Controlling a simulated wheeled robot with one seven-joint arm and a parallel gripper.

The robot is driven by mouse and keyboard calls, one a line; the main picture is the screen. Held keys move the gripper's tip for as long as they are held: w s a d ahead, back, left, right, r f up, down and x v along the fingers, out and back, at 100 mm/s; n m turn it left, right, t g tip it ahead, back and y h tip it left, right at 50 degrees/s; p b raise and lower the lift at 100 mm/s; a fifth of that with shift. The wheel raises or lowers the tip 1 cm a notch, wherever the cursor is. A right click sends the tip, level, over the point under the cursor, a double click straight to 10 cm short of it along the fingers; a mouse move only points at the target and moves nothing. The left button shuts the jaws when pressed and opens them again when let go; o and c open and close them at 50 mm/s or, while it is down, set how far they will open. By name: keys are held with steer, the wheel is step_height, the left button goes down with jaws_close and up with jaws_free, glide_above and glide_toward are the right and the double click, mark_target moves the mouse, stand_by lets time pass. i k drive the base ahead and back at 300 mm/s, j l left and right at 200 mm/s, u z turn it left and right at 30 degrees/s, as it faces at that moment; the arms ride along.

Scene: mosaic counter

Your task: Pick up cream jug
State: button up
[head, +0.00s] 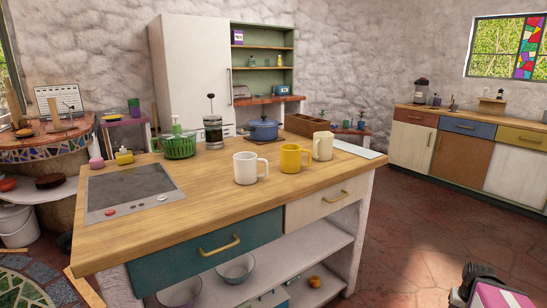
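The cream jug (322,146) stands upright on the wooden counter (220,222), near its right end. It is a pale cream, mug-like vessel and its handle shows on the left side. A yellow mug (290,158) stands just left of it and partly overlaps its handle side in the picture. A white mug (246,168) stands farther left. A dark part with a pink and white panel at the bottom right corner looks like the end of my arm, with my gripper (478,272). It is well apart from the jug, and its fingers cannot be made out.
A blue pot (264,130), a French press (213,130) and a green basket (179,147) stand behind the mugs. A cooktop (130,188) is at the left. A pale flat board (357,148) lies right of the jug. The floor (420,225) on the right is clear.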

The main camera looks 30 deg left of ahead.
mark_target(323, 141)
steer(key=u, duration=1.6)
steer(key=i+l+u, duration=0.1)
steer(key=l, duration=0.4)
steer(key=i+l, duration=0.1)
steer(key=l, duration=0.4)
steer(key=l+u, duration=0.15)
steer(key=l, duration=0.3)
steer(key=i, duration=0.05)
